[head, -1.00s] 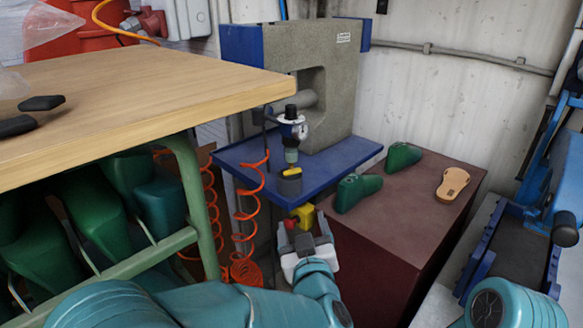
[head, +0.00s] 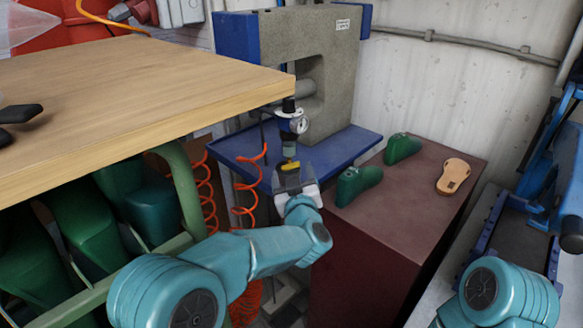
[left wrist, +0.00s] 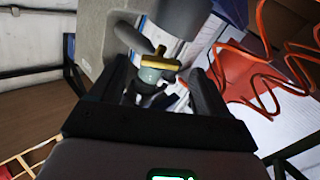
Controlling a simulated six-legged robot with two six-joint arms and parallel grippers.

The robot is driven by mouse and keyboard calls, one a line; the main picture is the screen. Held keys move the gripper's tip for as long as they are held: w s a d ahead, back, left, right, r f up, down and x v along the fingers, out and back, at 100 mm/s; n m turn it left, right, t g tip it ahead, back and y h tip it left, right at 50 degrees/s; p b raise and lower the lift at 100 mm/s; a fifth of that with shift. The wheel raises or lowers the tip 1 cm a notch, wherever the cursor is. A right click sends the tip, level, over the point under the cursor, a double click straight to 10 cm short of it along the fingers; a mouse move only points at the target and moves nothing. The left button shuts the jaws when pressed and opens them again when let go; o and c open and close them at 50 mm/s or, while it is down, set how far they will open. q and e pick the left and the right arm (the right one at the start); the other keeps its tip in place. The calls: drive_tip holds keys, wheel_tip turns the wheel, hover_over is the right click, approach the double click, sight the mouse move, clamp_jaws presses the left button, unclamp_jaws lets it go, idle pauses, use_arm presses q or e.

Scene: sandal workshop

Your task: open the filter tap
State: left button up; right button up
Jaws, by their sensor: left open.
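The filter unit (head: 291,135) with a round gauge hangs in front of the grey press. The tap's yellow lever (head: 291,165) sits at its lower end. In the left wrist view the brass-coloured lever (left wrist: 160,62) lies crosswise on a grey-green body. My left gripper (head: 294,177) is open just below the lever. In the left wrist view its two fingers (left wrist: 162,88) stand either side of the tap's line, with the lever beyond and between the tips. I cannot tell whether they touch. My right gripper is out of view.
The wooden table (head: 150,85) stands at left. Orange coiled hoses (head: 245,205) hang near my left arm. The press (head: 335,70) stands on a blue plate (head: 350,147). A dark red cabinet (head: 420,210) bears two green lasts (head: 357,184) and a tan sole (head: 453,176).

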sight(291, 166)
use_arm(q)
drive_tip(key=shift+w+a, duration=0.1)
drive_tip(key=shift+w, duration=1.2)
drive_tip(key=c, duration=1.1)
drive_tip(key=shift+o, duration=0.3)
drive_tip(key=shift+f+n+b, duration=0.2)
drive_tip(key=shift+n+b, duration=0.8)
drive_tip(key=shift+r+n, duration=0.25)
drive_tip(key=shift+n, duration=0.15)
drive_tip(key=o, duration=1)
drive_tip(key=shift+o, duration=0.2)
